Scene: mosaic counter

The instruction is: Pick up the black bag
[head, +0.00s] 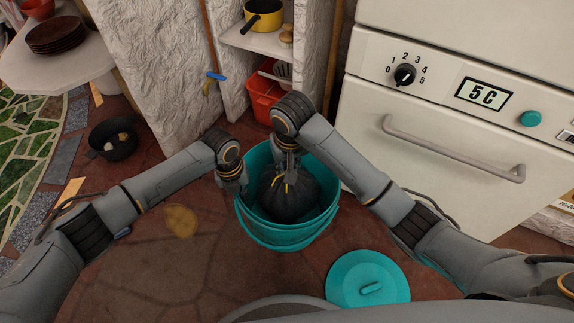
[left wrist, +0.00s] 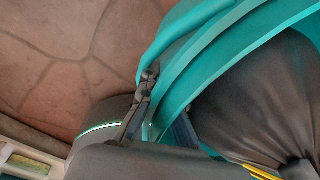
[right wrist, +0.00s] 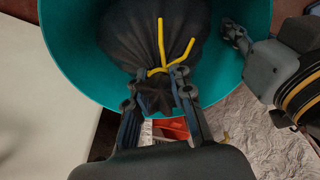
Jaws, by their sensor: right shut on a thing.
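The black bag (head: 288,195), tied at the neck with a yellow tie, sits inside the teal bin (head: 285,238). My right gripper (head: 287,165) comes down from above the bin and is shut on the gathered neck of the bag. In the right wrist view its fingers (right wrist: 160,88) pinch the bag (right wrist: 155,35) just by the yellow tie. My left gripper (head: 241,188) is at the bin's left rim. In the left wrist view its fingers (left wrist: 160,110) are beside the teal rim (left wrist: 205,50); whether they are shut on it I cannot tell.
The bin's teal lid (head: 368,282) lies on the floor in front. A white oven (head: 450,140) stands close on the right. A red container (head: 262,97) is behind the bin, under a shelf with a yellow pot (head: 262,18). A dark pan (head: 112,140) is on the floor left.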

